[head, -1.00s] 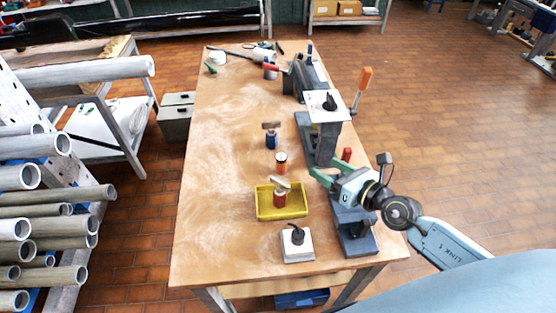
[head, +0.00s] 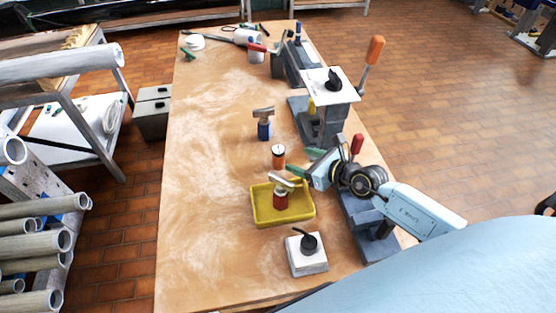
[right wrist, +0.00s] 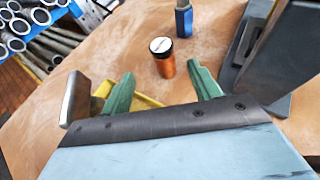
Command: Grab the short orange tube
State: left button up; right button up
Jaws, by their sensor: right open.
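The short orange tube (head: 278,156) stands upright on the wooden table, with a pale disc on its top, just behind the yellow tray. In the right wrist view the orange tube (right wrist: 163,58) stands ahead of the fingertips, between their lines. My right gripper (head: 300,162) has green fingers and is open and empty, to the right of the tube in the head view. In the right wrist view my right gripper (right wrist: 160,80) shows its two fingers spread apart. My left gripper is not in view.
The yellow tray (head: 262,219) holds a red hammer-like piece (head: 281,196). A blue hammer-like piece (head: 264,127) stands behind the tube. A white block with a black knob (head: 307,262) is in front. A grey fixture (head: 330,125) stands at right. The table's left side is clear.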

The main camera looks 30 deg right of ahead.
aim_at(279, 149)
jog(key=x, duration=0.3)
jog(key=shift+w, duration=0.1)
jog(key=shift+w+a, duration=0.15)
jog(key=shift+w, duration=0.3)
jog(key=x, duration=0.1)
jog(key=b+x, duration=0.1)
jog(key=x, duration=0.2)
jog(key=shift+w+r, duration=0.2)
jog(key=shift+w, duration=0.15)
grip_shut()
